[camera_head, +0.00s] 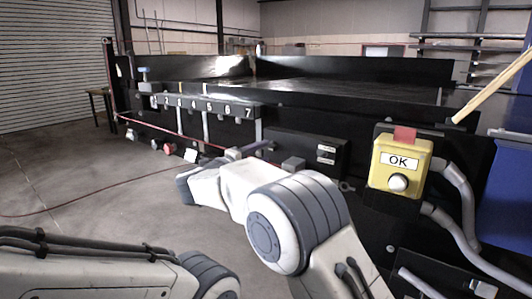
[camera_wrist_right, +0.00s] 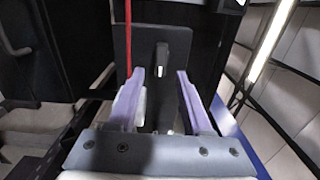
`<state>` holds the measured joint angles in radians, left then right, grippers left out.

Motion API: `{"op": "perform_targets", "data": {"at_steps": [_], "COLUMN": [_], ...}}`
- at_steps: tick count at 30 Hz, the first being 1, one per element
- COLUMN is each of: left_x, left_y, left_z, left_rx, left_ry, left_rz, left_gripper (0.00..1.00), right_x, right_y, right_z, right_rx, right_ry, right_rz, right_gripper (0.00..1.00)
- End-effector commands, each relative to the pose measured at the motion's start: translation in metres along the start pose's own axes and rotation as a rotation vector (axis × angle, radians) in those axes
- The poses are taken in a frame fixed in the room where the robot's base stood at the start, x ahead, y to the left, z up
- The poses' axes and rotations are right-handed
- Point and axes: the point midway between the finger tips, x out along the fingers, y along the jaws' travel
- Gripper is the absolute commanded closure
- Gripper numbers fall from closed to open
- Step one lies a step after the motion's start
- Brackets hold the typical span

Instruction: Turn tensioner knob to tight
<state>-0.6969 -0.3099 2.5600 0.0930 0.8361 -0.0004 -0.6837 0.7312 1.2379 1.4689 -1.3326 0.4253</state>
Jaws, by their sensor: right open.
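A small grey bar-shaped knob (camera_wrist_right: 161,58) stands upright on a dark plate (camera_wrist_right: 136,45) in the right wrist view. My right gripper (camera_wrist_right: 160,74) is open, with its two purple fingers apart, one on each side of the knob's line. A gap shows between each finger and the knob, and I cannot tell how far the tips are from the plate. In the head view my right gripper (camera_head: 250,149) reaches toward the conveyor's dark front side. I cannot make out the knob there. My left arm shows at the lower left, but its gripper is out of the picture.
The black conveyor (camera_head: 340,92) fills the back, with numbered labels on its front. A yellow OK button box (camera_head: 399,165) with grey conduits stands to the right of my right arm. A red cable (camera_head: 90,205) crosses the open grey floor at left.

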Motion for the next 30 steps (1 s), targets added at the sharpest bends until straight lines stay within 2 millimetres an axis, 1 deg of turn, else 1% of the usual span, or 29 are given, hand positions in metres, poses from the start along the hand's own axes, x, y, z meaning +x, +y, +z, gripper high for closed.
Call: {"op": "perform_targets", "data": {"at_steps": [1,6,9,12,16,25,28,29,30], "left_x": [0.002,0.004,0.005,0.005,0.005,0.006,0.009,0.010,0.012], "left_y": [0.000,0.000,0.000,0.000,0.000,0.000,-0.001,-0.001,-0.001], "left_z": [0.000,0.000,0.000,0.000,0.000,0.000,0.001,0.001,0.001], "left_rx": [0.000,0.000,0.000,0.000,0.000,0.000,0.000,0.000,0.000], "left_ry": [0.000,0.000,0.000,0.000,0.000,0.000,0.000,0.000,0.000], "left_rz": [0.000,0.000,0.000,0.000,0.000,0.000,0.000,0.000,0.000], "left_gripper": [0.50,0.50,0.50,0.50,0.50,0.50,0.50,0.50,0.50], "right_x": [-0.013,-0.046,-0.061,-0.071,-0.076,-0.076,-0.076,-0.076,-0.079], "right_y": [0.001,0.001,0.001,0.001,0.001,0.000,-0.004,-0.007,-0.010], "right_z": [0.002,0.001,0.002,0.001,0.001,0.002,0.013,0.019,0.029], "right_rx": [-0.001,0.001,0.000,0.001,0.001,-0.002,-0.029,-0.044,-0.075], "right_ry": [-0.005,-0.005,-0.004,-0.001,-0.001,-0.010,-0.092,-0.139,-0.217], "right_rz": [0.001,0.001,0.001,0.001,0.002,-0.001,-0.023,-0.035,-0.054], "right_gripper": [0.50,0.50,0.50,0.50,0.50,0.50,0.50,0.50,0.50]}}
